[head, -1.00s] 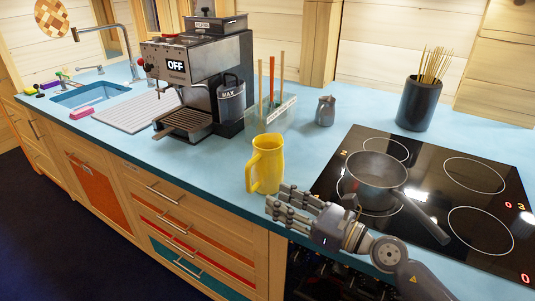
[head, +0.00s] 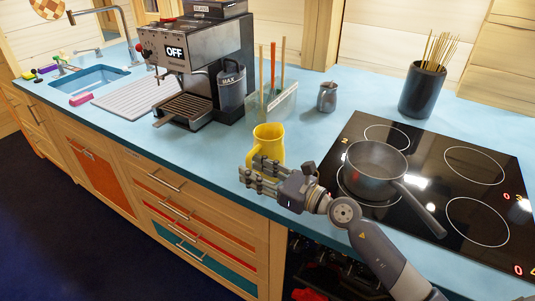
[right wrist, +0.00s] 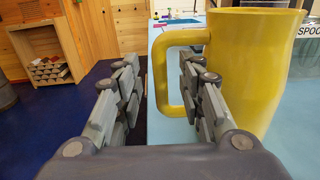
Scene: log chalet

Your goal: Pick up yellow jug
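The yellow jug (head: 268,136) stands upright on the blue counter, left of the hob. My right gripper (head: 259,174) is in front of it and hides its lower part in the head view. In the right wrist view, the jug's body (right wrist: 255,60) fills the right side, with its handle (right wrist: 159,75) pointing left. The right gripper (right wrist: 165,85) is open and empty there. The handle's outer bar shows in the gap between its fingers, and the right finger overlaps the rest of the handle. I cannot tell whether they touch. My left gripper is not in view.
A grey saucepan (head: 375,167) sits on the black hob (head: 450,205) to the right. Behind the jug are a utensil holder (head: 275,103), a small metal pitcher (head: 327,97) and a coffee machine (head: 205,65). The counter (head: 215,150) left of the jug is clear.

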